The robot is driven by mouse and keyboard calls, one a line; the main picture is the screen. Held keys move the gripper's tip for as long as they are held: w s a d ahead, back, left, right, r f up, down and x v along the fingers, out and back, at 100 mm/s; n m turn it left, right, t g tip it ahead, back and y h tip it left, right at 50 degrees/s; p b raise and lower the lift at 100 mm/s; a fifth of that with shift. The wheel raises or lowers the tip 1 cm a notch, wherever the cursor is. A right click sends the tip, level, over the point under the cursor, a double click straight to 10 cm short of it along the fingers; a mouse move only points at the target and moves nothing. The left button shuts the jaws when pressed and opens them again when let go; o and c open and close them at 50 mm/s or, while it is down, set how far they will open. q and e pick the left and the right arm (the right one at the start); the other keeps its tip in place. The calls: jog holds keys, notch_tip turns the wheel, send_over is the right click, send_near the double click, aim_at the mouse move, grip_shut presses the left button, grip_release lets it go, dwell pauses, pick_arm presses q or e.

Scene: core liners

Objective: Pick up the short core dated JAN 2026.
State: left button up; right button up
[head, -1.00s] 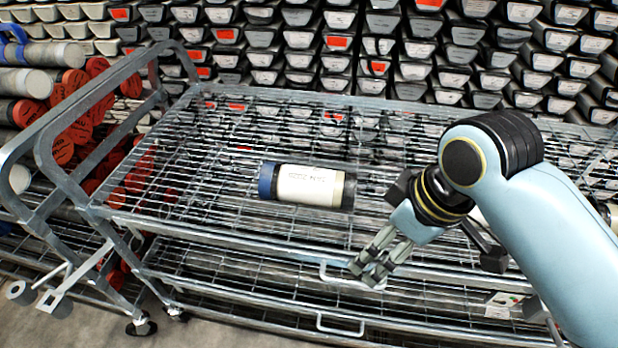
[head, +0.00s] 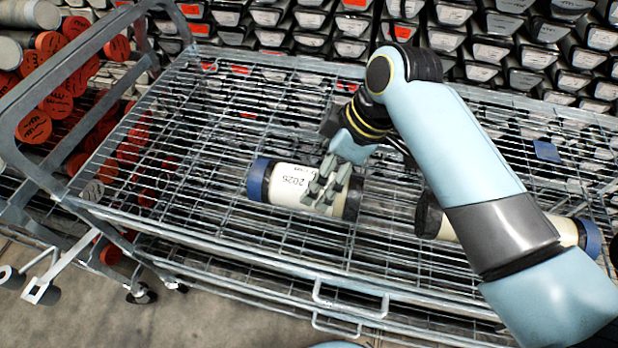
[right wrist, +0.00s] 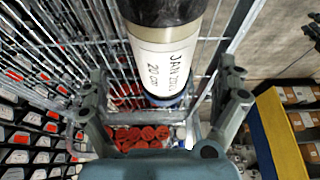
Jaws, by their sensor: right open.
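The short core (head: 288,183) lies on its side on the wire top shelf of the trolley. It has a white label, a blue cap at its left end and a dark right end. In the right wrist view the core (right wrist: 165,62) shows "JAN 202" and "20 cm", with the last digit hard to read. My right gripper (head: 327,190) is over the core's right half in the head view, its fingers hiding part of the label. In the right wrist view the open right gripper (right wrist: 162,90) has a finger on each side of the core, apart from it. My left gripper is not in view.
A longer core (head: 567,232) with a blue right cap lies on the same trolley (head: 215,225), partly behind my right arm. The trolley's tubular handle frame (head: 62,75) rises at the left. Stacked core trays (head: 480,50) fill the back, and red-capped cores (head: 35,125) the left.

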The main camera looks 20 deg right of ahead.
aim_at(270, 181)
jog(key=shift+x, duration=1.1)
jog(key=shift+a+f, duration=0.2)
jog(key=shift+f, duration=0.1)
jog(key=x, duration=0.5)
jog(key=shift+s, duration=0.15)
jog(key=c, duration=1.5)
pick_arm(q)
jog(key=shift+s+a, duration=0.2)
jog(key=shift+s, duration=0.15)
pick_arm(e)
jog(key=shift+r, duration=0.15)
jog(key=shift+c, duration=0.2)
